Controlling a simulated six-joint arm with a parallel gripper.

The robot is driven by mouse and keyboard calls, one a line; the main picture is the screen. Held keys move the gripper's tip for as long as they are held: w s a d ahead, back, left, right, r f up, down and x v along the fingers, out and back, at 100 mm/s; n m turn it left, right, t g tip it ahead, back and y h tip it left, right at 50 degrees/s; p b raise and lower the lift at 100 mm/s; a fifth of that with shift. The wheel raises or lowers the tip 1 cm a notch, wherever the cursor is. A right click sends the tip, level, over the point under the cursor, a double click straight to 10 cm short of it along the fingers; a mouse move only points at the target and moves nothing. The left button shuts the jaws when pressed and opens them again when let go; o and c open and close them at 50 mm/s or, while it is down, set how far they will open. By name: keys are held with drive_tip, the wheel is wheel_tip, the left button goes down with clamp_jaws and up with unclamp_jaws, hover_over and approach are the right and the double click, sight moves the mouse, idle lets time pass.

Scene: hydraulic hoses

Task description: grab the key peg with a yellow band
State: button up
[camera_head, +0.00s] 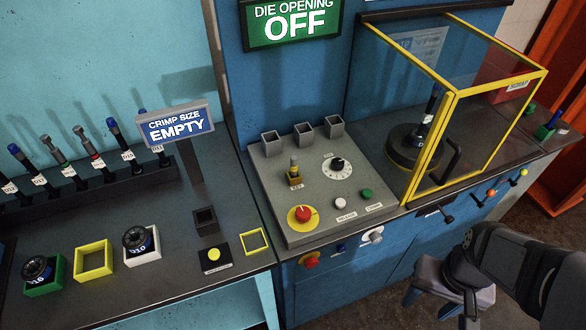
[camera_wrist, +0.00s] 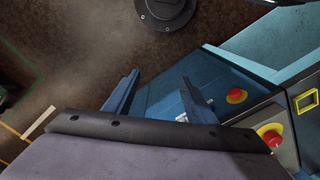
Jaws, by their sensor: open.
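The key peg (camera_head: 294,167) with a yellow band stands upright in a small brass-coloured socket marked KEY on the left part of the grey sloped control panel (camera_head: 345,212). It looks small in the head view, and I cannot see it in the wrist view. My gripper (camera_wrist: 160,78) shows two blue fingers spread apart, with nothing between them. Behind them the wrist view shows the floor and blue cabinet. In the head view my dark arm is at the lower right, well away from the peg, in front of the bench.
Three square grey holders (camera_head: 303,133) stand behind the peg. A dial (camera_head: 337,168) is to its right and a red knob (camera_head: 303,213) on a yellow plate in front. A yellow-framed guard (camera_head: 437,130) stands right of the panel. Hoses (camera_head: 75,165) stand in a rack at left.

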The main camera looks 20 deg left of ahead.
drive_tip(key=shift+c, duration=1.4)
